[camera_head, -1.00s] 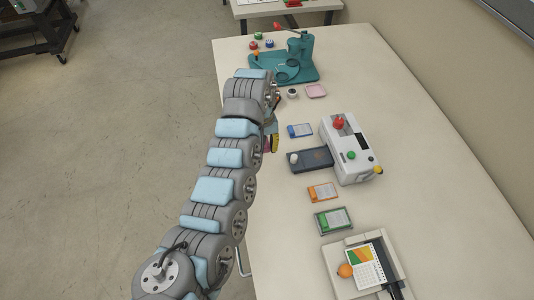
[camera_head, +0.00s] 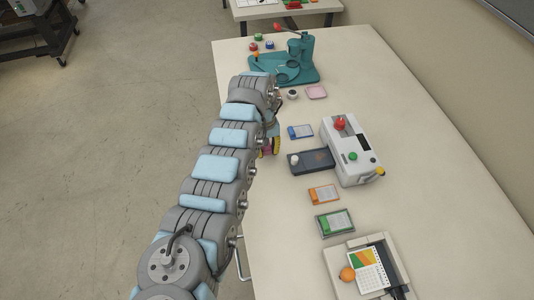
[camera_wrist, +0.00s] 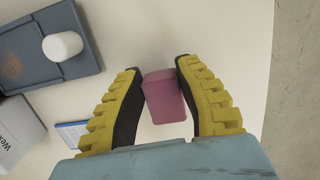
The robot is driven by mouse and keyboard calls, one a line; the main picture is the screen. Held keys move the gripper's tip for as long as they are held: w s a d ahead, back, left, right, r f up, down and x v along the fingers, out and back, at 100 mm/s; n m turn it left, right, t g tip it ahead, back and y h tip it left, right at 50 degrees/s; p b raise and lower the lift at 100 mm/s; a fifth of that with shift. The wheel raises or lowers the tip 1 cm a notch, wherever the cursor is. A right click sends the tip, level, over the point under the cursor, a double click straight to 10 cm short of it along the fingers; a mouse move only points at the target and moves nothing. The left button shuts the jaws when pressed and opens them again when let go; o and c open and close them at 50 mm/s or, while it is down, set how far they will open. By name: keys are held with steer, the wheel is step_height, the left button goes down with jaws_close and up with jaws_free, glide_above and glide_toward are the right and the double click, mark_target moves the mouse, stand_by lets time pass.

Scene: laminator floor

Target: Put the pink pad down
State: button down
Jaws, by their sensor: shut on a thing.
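The pink pad (camera_wrist: 164,98) is a small pink block between the two yellow, black-lined fingers of my gripper (camera_wrist: 157,72) in the wrist view. The fingers are shut on its sides.
A dark grey plate with a white knob (camera_head: 311,160) and a white machine (camera_head: 351,151) stand right of my gripper. Blue (camera_head: 300,131), orange (camera_head: 323,193) and green (camera_head: 334,222) card holders lie nearby. A teal press (camera_head: 290,65) and a flat pink piece (camera_head: 316,92) are farther back.

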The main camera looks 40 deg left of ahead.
steer(key=shift+f, duration=0.9)
steer(key=c, duration=0.8)
jaws_free()
steer(key=shift+f, duration=0.1)
steer(key=r, duration=0.4)
steer(key=a+r, duration=0.1)
steer(key=r, duration=0.3)
steer(key=r+p, duration=0.1)
steer(key=r, duration=0.3)
steer(key=shift+w+a+r, duration=0.1)
steer(key=shift+w+a, duration=0.2)
steer(key=shift+w, duration=0.1)
